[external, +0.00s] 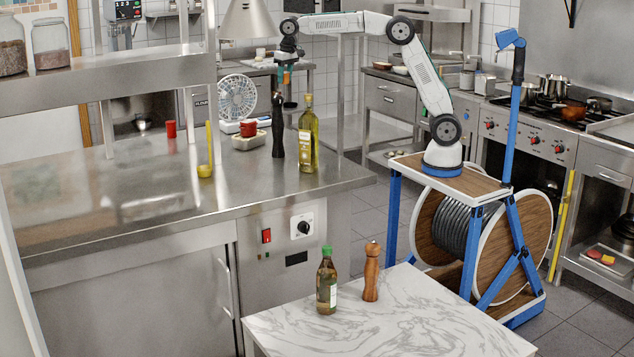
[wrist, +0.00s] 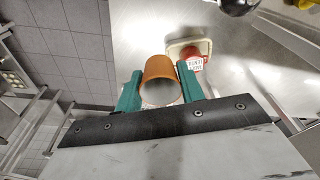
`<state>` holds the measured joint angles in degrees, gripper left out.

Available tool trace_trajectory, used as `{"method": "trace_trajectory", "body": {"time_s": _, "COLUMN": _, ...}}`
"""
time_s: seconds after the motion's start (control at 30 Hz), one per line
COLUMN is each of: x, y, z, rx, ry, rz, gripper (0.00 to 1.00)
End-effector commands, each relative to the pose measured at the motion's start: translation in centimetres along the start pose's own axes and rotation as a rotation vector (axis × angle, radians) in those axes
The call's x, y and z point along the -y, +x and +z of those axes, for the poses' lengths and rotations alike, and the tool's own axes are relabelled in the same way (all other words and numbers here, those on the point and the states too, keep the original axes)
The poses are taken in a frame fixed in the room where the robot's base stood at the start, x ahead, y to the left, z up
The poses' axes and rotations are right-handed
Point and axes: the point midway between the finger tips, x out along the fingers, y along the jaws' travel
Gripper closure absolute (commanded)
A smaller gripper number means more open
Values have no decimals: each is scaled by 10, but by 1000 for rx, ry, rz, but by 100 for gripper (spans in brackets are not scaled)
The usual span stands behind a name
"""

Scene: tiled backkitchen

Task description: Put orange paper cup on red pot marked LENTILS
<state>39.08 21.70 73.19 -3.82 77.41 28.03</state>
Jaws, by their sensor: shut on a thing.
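An orange paper cup (wrist: 159,68) is held between the green fingers of my gripper (wrist: 158,76) in the wrist view. In the external view the cup (external: 286,78) shows small below my gripper (external: 287,68), up in the air above the far side of the steel counter. A red pot (external: 248,127) sits in a pale dish (external: 249,143) on the counter, lower and to the left of my gripper.
A black pepper mill (external: 278,128) and an oil bottle (external: 308,138) stand close right of the dish. A white fan (external: 237,98) stands behind it. A red cylinder (external: 171,129) and a yellow item (external: 205,171) are further left. The counter's left front is clear.

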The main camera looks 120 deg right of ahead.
Motion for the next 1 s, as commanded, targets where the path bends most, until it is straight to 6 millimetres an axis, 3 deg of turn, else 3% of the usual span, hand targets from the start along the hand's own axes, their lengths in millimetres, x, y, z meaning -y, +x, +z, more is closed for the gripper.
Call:
{"method": "trace_trajectory", "body": {"time_s": 0.07, "x": -14, "y": 1, "z": -8, "rx": 0, "ry": 29, "rz": 4, "gripper": 84}}
{"method": "trace_trajectory", "body": {"time_s": 0.5, "x": -12, "y": 92, "z": 8, "rx": 2, "ry": 24, "rz": 4, "gripper": 84}}
{"method": "trace_trajectory", "body": {"time_s": 0.63, "x": -10, "y": 108, "z": 7, "rx": 0, "ry": 24, "rz": 4, "gripper": 84}}
{"method": "trace_trajectory", "body": {"time_s": 0.77, "x": 2, "y": 116, "z": -9, "rx": -1, "ry": 23, "rz": 3, "gripper": 84}}
{"method": "trace_trajectory", "body": {"time_s": 1.0, "x": 38, "y": 131, "z": -59, "rx": -1, "ry": 22, "rz": 3, "gripper": 84}}
